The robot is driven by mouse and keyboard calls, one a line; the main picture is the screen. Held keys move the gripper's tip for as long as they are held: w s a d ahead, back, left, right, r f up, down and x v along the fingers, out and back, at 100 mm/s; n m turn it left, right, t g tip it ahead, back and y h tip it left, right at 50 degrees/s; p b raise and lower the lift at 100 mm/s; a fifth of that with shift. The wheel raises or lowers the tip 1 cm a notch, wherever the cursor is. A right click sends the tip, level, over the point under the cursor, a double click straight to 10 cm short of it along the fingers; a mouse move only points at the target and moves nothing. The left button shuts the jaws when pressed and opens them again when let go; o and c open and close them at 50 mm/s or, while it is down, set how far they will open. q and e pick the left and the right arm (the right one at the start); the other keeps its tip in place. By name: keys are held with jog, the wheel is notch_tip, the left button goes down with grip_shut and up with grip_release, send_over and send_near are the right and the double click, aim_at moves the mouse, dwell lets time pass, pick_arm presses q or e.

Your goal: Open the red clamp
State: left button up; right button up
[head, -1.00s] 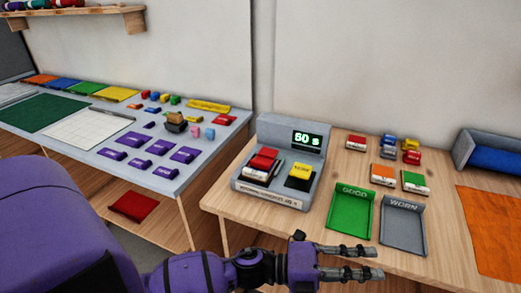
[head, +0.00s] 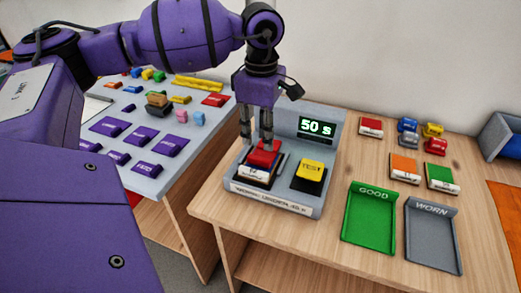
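The red clamp (head: 263,157) is on the left bay of the grey test station. It lies low over a white-and-red pack (head: 254,171), so it looks closed. My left gripper (head: 256,141) points down at the clamp's back edge. Its two fingers are spread apart with a gap between them, and nothing shows gripped. I cannot tell if the fingertips touch the clamp. My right gripper is not in view.
The station (head: 275,203) has a yellow TEST button (head: 311,170) and a display (head: 317,127) reading 50 s. A green GOOD tray (head: 369,222) and a grey WORN tray (head: 431,238) stand at right. Several packs lie behind them. The left table (head: 185,178) holds purple packets.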

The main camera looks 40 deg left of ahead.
aim_at(261, 159)
pick_arm(q)
notch_tip(261, 159, down, 5)
jog(key=shift+s+d+f, duration=0.1)
jog(key=shift+f, duration=0.8)
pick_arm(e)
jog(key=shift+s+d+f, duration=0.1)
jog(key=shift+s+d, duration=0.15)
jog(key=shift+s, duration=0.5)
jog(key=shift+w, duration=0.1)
pick_arm(q)
jog(key=c, duration=0.5)
grip_shut()
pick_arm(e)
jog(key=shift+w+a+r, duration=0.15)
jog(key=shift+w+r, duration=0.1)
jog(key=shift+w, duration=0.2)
